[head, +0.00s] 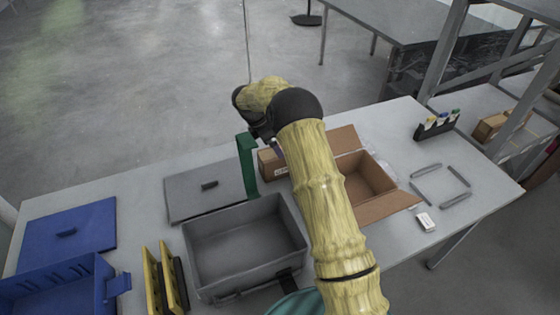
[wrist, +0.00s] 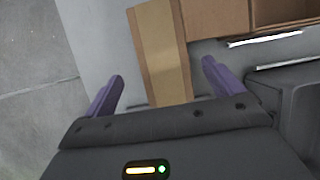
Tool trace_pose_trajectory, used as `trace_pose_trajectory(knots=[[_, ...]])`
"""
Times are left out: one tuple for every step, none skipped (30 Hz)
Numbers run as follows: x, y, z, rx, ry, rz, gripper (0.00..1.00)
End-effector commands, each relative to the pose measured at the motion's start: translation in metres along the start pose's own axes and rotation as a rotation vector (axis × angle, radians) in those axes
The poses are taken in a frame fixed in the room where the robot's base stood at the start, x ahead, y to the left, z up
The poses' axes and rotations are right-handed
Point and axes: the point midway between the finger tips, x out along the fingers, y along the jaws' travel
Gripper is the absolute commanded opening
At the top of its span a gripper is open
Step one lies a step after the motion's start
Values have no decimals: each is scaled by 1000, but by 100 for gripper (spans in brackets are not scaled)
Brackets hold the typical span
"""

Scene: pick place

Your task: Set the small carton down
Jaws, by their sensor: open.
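The small carton (head: 271,165) is a closed brown box, standing on the table just left of the open cardboard box, partly hidden by my arm in the head view. In the wrist view the carton (wrist: 160,50) shows a lighter tape strip and lies between and beyond the purple fingertips. My gripper (wrist: 163,72) is open, with a gap visible on both sides of the carton. In the head view my gripper is mostly hidden behind my arm, with only a bit of purple finger showing above the carton.
The open cardboard box (head: 370,182) stands right of the carton. A grey crate (head: 296,222) is in front, its grey lid (head: 190,190) to the left. A green upright piece (head: 247,165) stands close by. A blue crate (head: 100,280) is far left.

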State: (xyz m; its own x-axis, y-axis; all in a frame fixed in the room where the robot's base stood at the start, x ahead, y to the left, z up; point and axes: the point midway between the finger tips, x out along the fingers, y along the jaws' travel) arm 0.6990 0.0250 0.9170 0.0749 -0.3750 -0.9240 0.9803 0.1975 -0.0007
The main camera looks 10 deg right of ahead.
Motion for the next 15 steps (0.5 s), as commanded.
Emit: trace_pose_trajectory(knots=[[9, -1, 1, 0, 0, -4, 93], [14, -1, 1, 0, 0, -4, 93], [19, 0, 1, 1, -1, -2, 93], [23, 0, 1, 1, -1, -2, 93], [26, 0, 1, 1, -1, -2, 93], [28, 0, 0, 1, 0, -2, 93], [30, 0, 0, 1, 0, -1, 93], [30, 0, 0, 1, 0, 0, 93], [31, 0, 0, 1, 0, 0, 93], [31, 0, 0, 1, 0, 0, 93], [31, 0, 0, 1, 0, 0, 93], [31, 0, 0, 1, 0, 0, 93], [31, 0, 0, 1, 0, 0, 93], [31, 0, 0, 1, 0, 0, 93], [31, 0, 0, 1, 0, 0, 93]])
